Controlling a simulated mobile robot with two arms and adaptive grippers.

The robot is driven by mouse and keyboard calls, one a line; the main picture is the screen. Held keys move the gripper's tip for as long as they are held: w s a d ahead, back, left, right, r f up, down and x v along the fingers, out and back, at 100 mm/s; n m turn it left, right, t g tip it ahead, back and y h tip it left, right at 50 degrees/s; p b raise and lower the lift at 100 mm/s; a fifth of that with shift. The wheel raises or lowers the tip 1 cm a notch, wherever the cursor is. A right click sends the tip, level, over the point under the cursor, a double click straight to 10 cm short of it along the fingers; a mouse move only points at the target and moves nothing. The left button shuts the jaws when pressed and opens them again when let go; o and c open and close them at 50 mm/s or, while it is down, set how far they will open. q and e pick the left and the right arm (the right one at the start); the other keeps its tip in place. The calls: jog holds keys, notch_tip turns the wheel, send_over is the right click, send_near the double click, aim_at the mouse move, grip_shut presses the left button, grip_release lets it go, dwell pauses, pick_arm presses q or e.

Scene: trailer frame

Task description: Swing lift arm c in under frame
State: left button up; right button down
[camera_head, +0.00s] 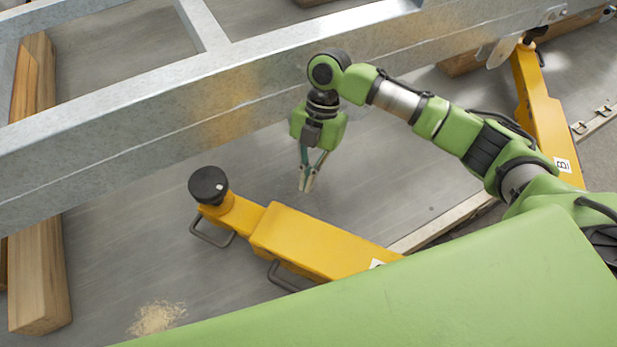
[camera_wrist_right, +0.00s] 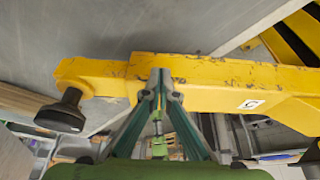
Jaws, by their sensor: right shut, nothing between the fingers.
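Lift arm C (camera_head: 315,240) is a yellow arm with a round black pad (camera_head: 208,185) on its end. It points left, and its pad stands on the near side of the galvanized frame beam (camera_head: 150,118), not under it. In the right wrist view, lift arm C (camera_wrist_right: 215,82) crosses the picture with its "C" label (camera_wrist_right: 251,104), and the black pad (camera_wrist_right: 62,115) is at the left. My right gripper (camera_head: 306,188) points down between the beam and lift arm C, shut and empty. In the wrist view its fingertips (camera_wrist_right: 160,78) overlap the yellow arm; I cannot tell whether they touch.
Another yellow lift arm (camera_head: 540,110), marked B, reaches to the frame at the upper right. Wooden beams (camera_head: 38,260) lie under the frame at the left. Dark wire handles (camera_head: 283,277) stick out from lift arm C's near side. Sawdust (camera_head: 157,317) lies on the grey floor.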

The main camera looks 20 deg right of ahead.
aim_at(289, 217)
jog(key=p+x, duration=0.1)
jog(key=x, duration=0.7)
jog(key=shift+s+p, duration=0.2)
jog(key=shift+p, duration=0.15)
jog(key=shift+a+f, duration=0.15)
jog(key=shift+n+g, duration=0.3)
jog(key=shift+n, duration=0.4)
jog(key=s+a+p, duration=0.1)
jog(key=s+a, duration=0.3)
jog(key=shift+a, duration=0.15)
jog(key=shift+s+a, duration=0.15)
jog(key=shift+a, duration=0.25)
jog(key=shift+d, duration=0.25)
jog(key=shift+w+d+r, duration=0.15)
jog(key=shift+w+r, duration=0.2)
jog(key=shift+r, duration=0.1)
jog(key=v, duration=1.1)
jog(key=shift+s+a+r, duration=0.2)
jog(key=shift+s+a, duration=0.2)
jog(key=shift+a, duration=0.05)
